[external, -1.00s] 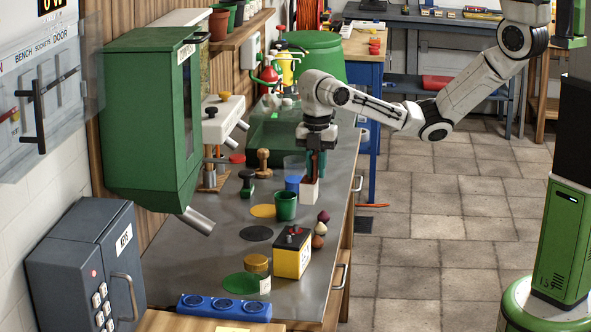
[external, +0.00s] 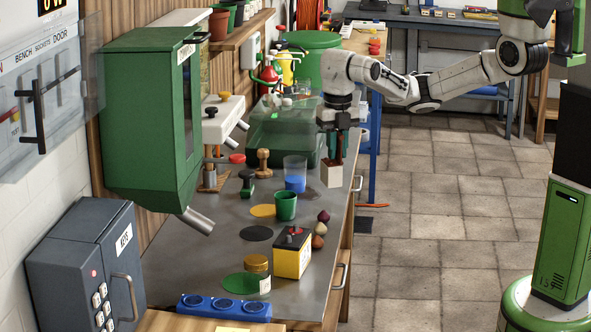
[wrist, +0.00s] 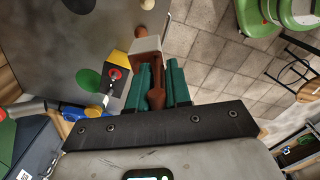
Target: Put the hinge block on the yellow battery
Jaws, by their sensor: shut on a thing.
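The yellow battery (external: 288,261), a yellow box with a black top and a red knob, stands upright near the front right of the bench. It also shows in the wrist view (wrist: 122,70), left of the fingers. My gripper (external: 333,152) points down, farther back near the bench's right edge, and is shut on the hinge block (external: 331,176). The block has a whitish box-shaped lower part and a reddish-brown upper part between the green fingers. In the wrist view the brown part (wrist: 155,93) sits between my fingers. The block is apart from the battery and seems raised above the bench.
A green cup (external: 286,207), a clear cup with blue in it (external: 295,178), small round onion-like things (external: 318,241) and a gold-lidded jar (external: 257,270) stand around the battery. A green dispenser (external: 150,120) overhangs the bench (external: 215,262) at left.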

